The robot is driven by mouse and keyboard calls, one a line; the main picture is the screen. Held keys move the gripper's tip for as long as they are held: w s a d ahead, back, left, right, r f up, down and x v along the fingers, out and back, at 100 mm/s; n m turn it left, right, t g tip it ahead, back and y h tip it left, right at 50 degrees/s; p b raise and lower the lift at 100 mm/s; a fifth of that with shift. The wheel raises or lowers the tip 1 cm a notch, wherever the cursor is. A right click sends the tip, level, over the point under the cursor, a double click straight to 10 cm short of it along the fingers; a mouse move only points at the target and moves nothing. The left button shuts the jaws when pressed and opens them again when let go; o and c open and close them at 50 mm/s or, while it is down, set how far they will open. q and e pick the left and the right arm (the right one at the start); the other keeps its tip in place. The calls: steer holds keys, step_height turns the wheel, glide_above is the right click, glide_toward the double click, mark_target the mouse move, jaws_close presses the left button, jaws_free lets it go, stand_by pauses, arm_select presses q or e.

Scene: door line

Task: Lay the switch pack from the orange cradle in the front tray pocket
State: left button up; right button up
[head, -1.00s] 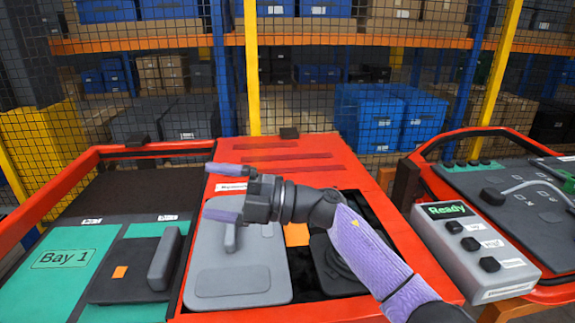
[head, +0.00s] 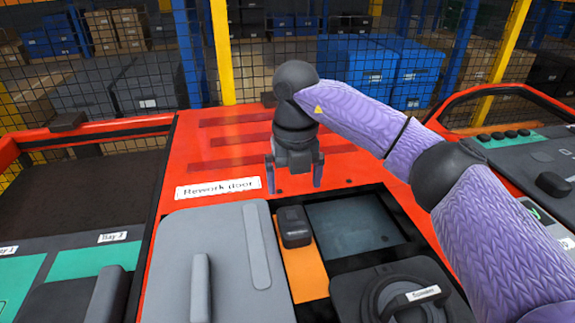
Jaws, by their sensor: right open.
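The orange cradle (head: 305,268) is in an opening of the red door panel, right of a grey lid. The switch pack, which looks like a small black block (head: 294,226), rests at the cradle's far end. My right gripper (head: 295,182) is open and empty, its fingers pointing down over the red panel. In the picture it is just beyond the black block, apart from it; its height is hard to judge. The front tray pocket cannot be picked out for certain. My left gripper is out of view.
A grey lid (head: 208,262) with a raised handle lies left of the cradle. Right of it are a dark grey recessed plate (head: 352,232) and a round black part with a labelled handle (head: 392,296). A teal bay (head: 90,262) is at left. Mesh fencing stands behind.

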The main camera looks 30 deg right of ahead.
mark_target(294, 221)
steer(key=f+b, duration=0.1)
steer(key=f, duration=0.3)
steer(key=f+b, duration=0.2)
steer(key=f, duration=0.2)
steer(key=shift+s+a+f, duration=0.1)
steer(key=shift+s+f, duration=0.1)
steer(key=shift+f, duration=0.4)
steer(key=c, duration=1)
steer(key=o, duration=0.6)
steer(key=shift+r, duration=0.1)
jaws_close()
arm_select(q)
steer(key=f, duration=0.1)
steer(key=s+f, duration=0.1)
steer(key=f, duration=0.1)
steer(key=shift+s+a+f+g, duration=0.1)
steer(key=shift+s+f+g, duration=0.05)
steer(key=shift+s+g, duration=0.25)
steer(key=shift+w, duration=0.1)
